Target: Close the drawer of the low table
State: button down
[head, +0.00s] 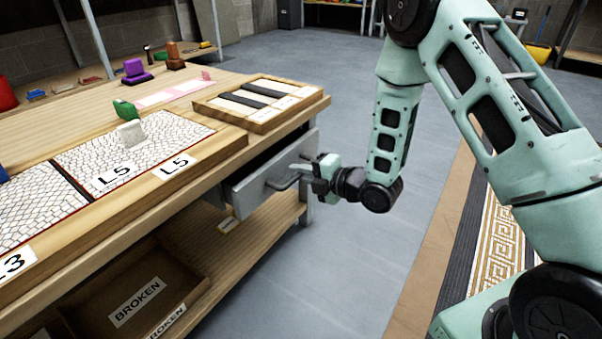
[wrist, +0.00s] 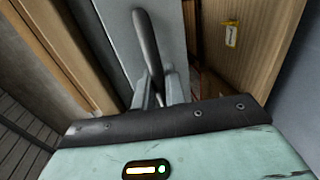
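The low table (head: 60,195) is a wooden workbench on the left in the head view. Its grey drawer (head: 256,193) juts out from under the right end of the top, so it stands partly open. The drawer's dark bar handle (head: 284,183) is on its front. The handle also shows in the wrist view (wrist: 147,38), in front of the grey drawer front (wrist: 173,30). My gripper (head: 305,170) is at the handle, outside the drawer. In the wrist view the two fingers (wrist: 158,88) sit close on both sides of the bar's lower end. The drawer's inside is mostly hidden.
A shelf below holds a wooden crate labelled BROKEN (head: 185,275). Mosaic panels (head: 135,150) and a tray with dark strips (head: 258,100) lie on the top. Grey floor (head: 365,255) is clear right of the drawer. A patterned strip (head: 497,240) lies further right.

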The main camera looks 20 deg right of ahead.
aim_at(286, 166)
jog(key=shift+r+x, duration=0.2)
jog(key=shift+x, duration=0.85)
jog(key=shift+r+x, duration=0.25)
jog(key=shift+x, duration=0.75)
jog(key=c, duration=1.5)
grip_release()
jog(key=shift+w+a, duration=0.1)
jog(key=shift+w, duration=0.05)
jog(key=shift+c, duration=0.2)
jog(key=p+v, duration=0.5)
jog(key=v, duration=1.2)
jog(key=shift+s+p, duration=0.2)
jog(key=shift+p, duration=0.1)
